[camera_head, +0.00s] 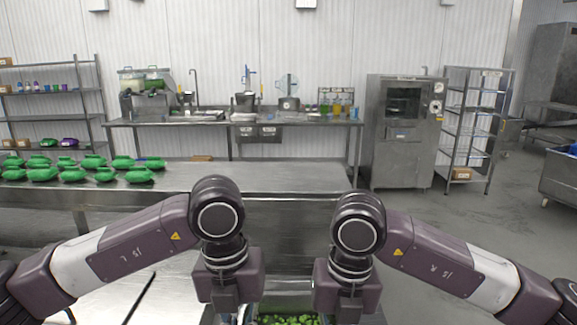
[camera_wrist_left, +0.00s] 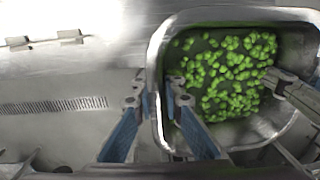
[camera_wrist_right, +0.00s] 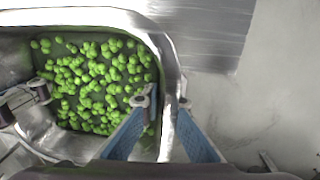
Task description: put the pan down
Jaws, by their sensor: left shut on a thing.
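The pan is a deep steel pan with rounded corners, holding many small green pieces (camera_wrist_left: 230,75). Its rim shows in the left wrist view (camera_wrist_left: 153,62) and in the right wrist view (camera_wrist_right: 172,72); in the head view only a little shows at the bottom edge. My left gripper (camera_wrist_left: 155,90) has its blue fingers on both sides of the pan's left wall and is shut on it. My right gripper (camera_wrist_right: 165,98) straddles the right wall, one finger inside and one outside; whether it presses is unclear. The pan's underside is hidden.
A steel table (camera_head: 280,177) with several green bags (camera_head: 90,161) stands ahead. Behind are a back counter (camera_head: 300,119), a steel oven cabinet (camera_head: 400,160) and shelf racks (camera_head: 465,125). Grey floor (camera_head: 415,215) is free to the right.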

